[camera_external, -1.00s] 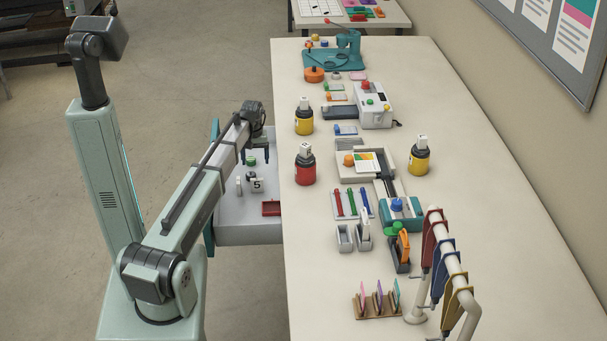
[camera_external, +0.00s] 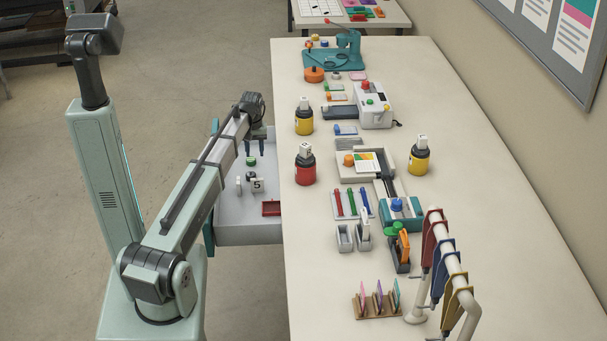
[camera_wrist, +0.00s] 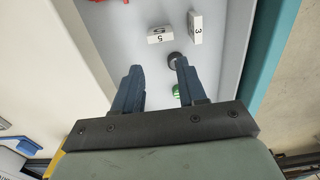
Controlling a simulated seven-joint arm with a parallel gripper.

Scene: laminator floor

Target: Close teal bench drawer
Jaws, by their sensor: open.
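The teal bench drawer (camera_external: 228,231) is pulled out from the left side of the bench, its grey tray showing and its teal front along the outer left edge. In the wrist view the teal front (camera_wrist: 270,70) runs down the right side. My gripper (camera_external: 256,147) is above the far part of the open drawer, pointing down. In the wrist view my gripper (camera_wrist: 158,72) has its two fingers apart with nothing held between them. The forearm hides part of the drawer front in the external view.
Inside the drawer are a block marked 5 (camera_external: 258,185), a block marked 3 (camera_wrist: 195,28), a green-topped item (camera_external: 251,161) and a red box (camera_external: 271,208). A red bottle (camera_external: 305,168) and a yellow bottle (camera_external: 304,120) stand near the bench edge. Floor left of the drawer is clear.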

